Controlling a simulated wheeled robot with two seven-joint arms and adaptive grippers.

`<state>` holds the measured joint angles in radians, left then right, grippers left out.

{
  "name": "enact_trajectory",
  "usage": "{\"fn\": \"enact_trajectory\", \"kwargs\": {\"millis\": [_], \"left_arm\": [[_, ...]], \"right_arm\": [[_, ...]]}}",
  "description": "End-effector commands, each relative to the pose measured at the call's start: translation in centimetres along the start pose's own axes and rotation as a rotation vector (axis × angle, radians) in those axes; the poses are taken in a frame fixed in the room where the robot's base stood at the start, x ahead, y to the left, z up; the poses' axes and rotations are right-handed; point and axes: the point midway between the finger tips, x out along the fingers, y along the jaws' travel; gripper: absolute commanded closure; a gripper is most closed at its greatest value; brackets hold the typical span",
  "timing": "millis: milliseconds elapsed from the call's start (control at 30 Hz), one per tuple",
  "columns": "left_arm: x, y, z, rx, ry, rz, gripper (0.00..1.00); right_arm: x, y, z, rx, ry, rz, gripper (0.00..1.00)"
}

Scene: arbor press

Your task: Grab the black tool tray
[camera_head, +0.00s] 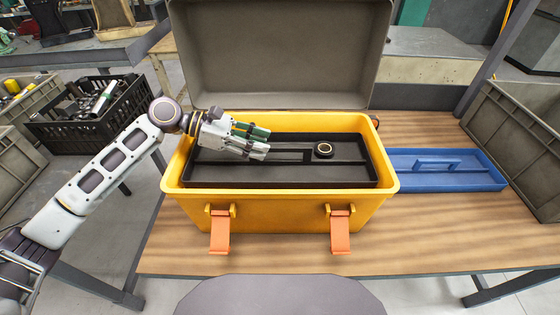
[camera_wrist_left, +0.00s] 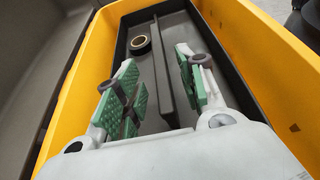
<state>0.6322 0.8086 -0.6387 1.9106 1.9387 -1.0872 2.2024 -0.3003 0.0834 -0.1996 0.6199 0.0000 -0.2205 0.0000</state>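The black tool tray (camera_head: 350,174) sits inside the open yellow toolbox (camera_head: 290,212). It has a raised divider or handle bar along its middle. A dark ring-shaped roll (camera_head: 323,150) lies in the tray right of centre. My left gripper (camera_head: 265,141) is over the tray's left-middle part, its fingers spread and nothing between the pads. In the left wrist view the green-padded fingers (camera_wrist_left: 157,62) stand apart on either side of the tray's bar (camera_wrist_left: 162,65). Whether they touch the bar or the tray cannot be told. My right gripper does not show.
The toolbox's grey lid (camera_head: 280,60) stands open at the back. A blue tray (camera_head: 450,178) lies on the wooden table (camera_head: 420,240) to the right. A grey crate (camera_head: 515,125) is at the far right. A black basket (camera_head: 85,130) stands at the left.

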Motion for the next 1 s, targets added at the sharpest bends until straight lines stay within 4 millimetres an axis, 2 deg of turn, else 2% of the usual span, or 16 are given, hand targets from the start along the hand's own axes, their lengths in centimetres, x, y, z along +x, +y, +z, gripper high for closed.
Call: {"fn": "enact_trajectory", "kwargs": {"millis": [500,1000], "left_arm": [[4.7,0.0,0.3,0.000,0.000,0.000,0.61],[4.8,0.0,0.2,0.000,0.000,0.000,0.61]], "right_arm": [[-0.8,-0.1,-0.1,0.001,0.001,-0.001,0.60],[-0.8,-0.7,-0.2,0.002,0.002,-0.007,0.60]]}}
